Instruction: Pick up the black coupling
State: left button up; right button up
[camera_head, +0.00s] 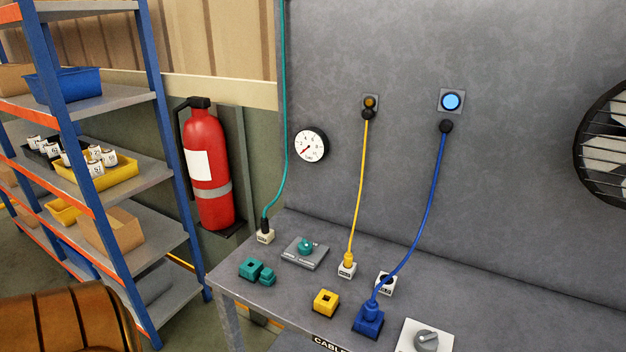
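Several black end pieces show, and I cannot tell which is the black coupling. One black end (264,225) is on the teal cable (284,120), at a white block (265,237) on the bench. Another black end (367,114) tops the yellow cable (358,190), just below an amber-lit wall plate (370,101). A third black end (446,126) tops the blue cable (430,200), below a blue-lit wall plate (451,101). The lower end of the blue cable is in a blue block (368,320). Neither of my grippers is in view.
The grey bench (290,290) also bears teal blocks (252,268), a yellow block (326,302), a teal-knob panel (305,251) and a grey-knob panel (425,339). A fire extinguisher (206,170) and blue-orange shelving (150,170) stand left. A fan (605,150) is at right.

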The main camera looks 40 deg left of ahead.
aim_at(265, 224)
jog(key=u, duration=1.8)
